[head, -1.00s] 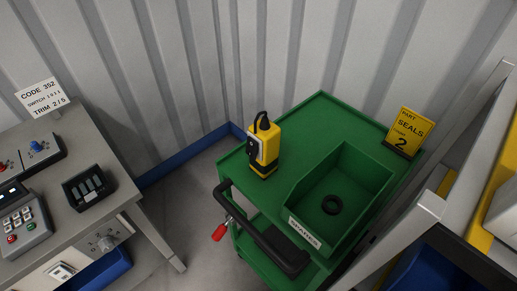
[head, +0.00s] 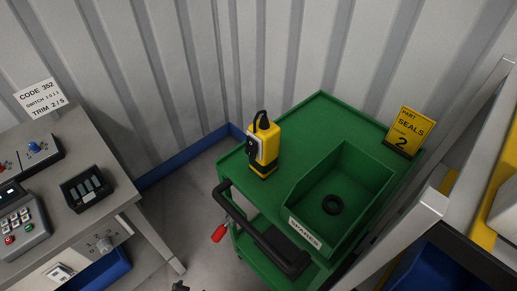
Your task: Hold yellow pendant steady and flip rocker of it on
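The yellow pendant (head: 264,143) stands upright on the green cart's top, near its left corner. It has a black loop on top, a black base, and a light plate with a dark part on its left-facing side. That dark part may be the rocker, but it is too small to read its position. A small dark shape, seemingly the tip of my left gripper (head: 181,286), shows at the bottom edge, well below and apart from the pendant. Its fingers cannot be made out. My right gripper is out of view.
A yellow sign (head: 410,130) stands behind. A grey bench (head: 120,190) is left, metal shelving (head: 440,200) right.

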